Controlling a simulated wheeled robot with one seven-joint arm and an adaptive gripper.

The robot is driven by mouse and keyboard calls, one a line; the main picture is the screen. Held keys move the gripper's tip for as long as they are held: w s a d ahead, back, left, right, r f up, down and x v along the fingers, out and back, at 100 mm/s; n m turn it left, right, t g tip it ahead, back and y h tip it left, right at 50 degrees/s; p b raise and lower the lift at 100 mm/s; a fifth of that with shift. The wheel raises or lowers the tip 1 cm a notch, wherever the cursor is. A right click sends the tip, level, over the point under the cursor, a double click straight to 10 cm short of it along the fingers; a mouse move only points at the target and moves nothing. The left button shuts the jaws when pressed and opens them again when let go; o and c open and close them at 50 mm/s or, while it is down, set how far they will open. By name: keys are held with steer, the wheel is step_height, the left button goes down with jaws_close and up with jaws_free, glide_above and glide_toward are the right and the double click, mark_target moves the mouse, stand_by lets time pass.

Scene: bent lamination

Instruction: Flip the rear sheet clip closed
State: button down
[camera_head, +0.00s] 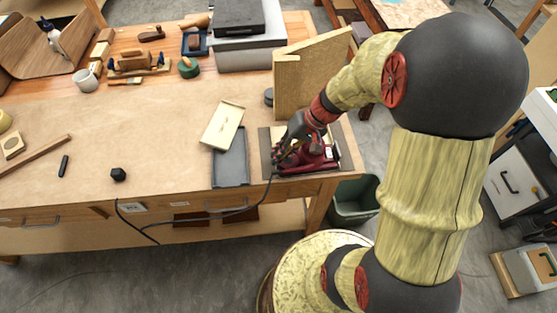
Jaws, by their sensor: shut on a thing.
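A dark red power sander (312,160) lies on a grey mat (345,150) at the right end of the workbench. Its black cable runs from its left end over the bench's front edge. My gripper (279,156) is at the left end of the sander, low and touching it, shut on some part there. The sheet clip is too small and covered by my fingers to make out, so I cannot tell its position.
A grey tray (231,165) lies left of the sander, with a cream box lid (223,125) leaning over its back. A tan board (311,75) stands upright behind the sander. A small black knob (118,174) sits near the front edge.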

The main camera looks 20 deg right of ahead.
steer(key=shift+s+d+f+y+b, duration=0.15)
steer(key=shift+s+f+y+b, duration=0.05)
steer(key=shift+y+b, duration=0.25)
steer(key=c, duration=1.8)
jaws_free()
steer(key=shift+c, duration=0.2)
steer(key=shift+w, duration=0.1)
steer(key=shift+r+p, duration=0.15)
steer(key=shift+p, duration=0.15)
